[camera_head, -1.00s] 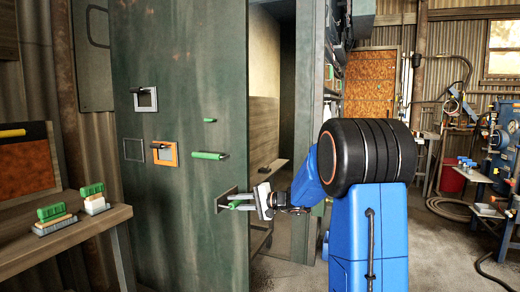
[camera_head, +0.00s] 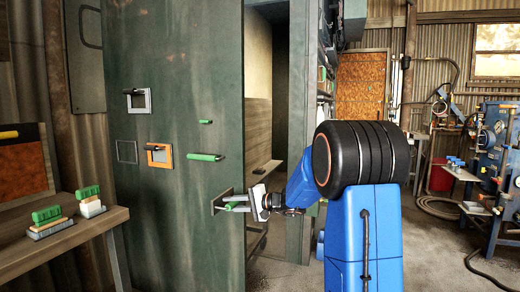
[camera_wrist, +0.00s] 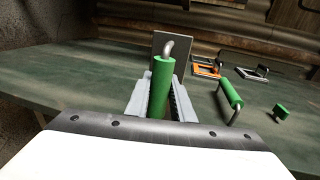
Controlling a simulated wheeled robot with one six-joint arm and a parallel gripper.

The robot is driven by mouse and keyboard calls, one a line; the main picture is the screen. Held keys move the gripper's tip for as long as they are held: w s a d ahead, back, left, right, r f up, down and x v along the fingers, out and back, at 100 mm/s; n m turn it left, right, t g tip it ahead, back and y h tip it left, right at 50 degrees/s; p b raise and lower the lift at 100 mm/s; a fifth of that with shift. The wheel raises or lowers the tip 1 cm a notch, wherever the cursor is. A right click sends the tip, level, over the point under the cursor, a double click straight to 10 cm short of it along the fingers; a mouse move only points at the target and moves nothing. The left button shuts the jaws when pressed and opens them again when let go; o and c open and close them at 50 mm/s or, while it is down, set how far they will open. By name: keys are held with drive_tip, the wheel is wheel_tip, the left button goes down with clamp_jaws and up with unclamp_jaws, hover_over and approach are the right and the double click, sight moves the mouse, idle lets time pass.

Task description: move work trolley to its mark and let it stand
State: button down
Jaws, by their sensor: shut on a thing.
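My gripper (camera_head: 243,202) is shut on a green bar handle (camera_wrist: 160,88) that stands out from a metal plate (camera_head: 220,201). In the wrist view the handle sits upright between the two fingers. The plate is on a tall dark green panel (camera_head: 180,230), near its right edge. I cannot make out a work trolley or a floor mark for certain; the floor behind the panel and my arm is hidden.
Another green handle (camera_head: 205,157) and an orange-framed pull (camera_head: 159,156) are on the panel. A wooden bench (camera_head: 70,238) with green-handled brushes stands left. An opening with a wooden shelf lies behind the panel's right edge. Open floor (camera_head: 435,265) shows at right.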

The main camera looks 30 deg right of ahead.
sight(215, 214)
drive_tip(key=shift+a+r, duration=0.15)
drive_tip(key=shift+a, duration=0.1)
drive_tip(key=s+a, duration=0.6)
drive_tip(key=a, duration=0.1)
drive_tip(key=shift+r, duration=0.15)
idle(0.8)
drive_tip(key=shift+s+a, duration=0.55)
drive_tip(key=shift+a, duration=0.2)
idle(1.1)
drive_tip(key=c, duration=1.6)
unclamp_jaws()
drive_tip(key=shift+c, duration=1)
drive_tip(key=shift+o, duration=0.2)
drive_tip(key=shift+s, duration=0.1)
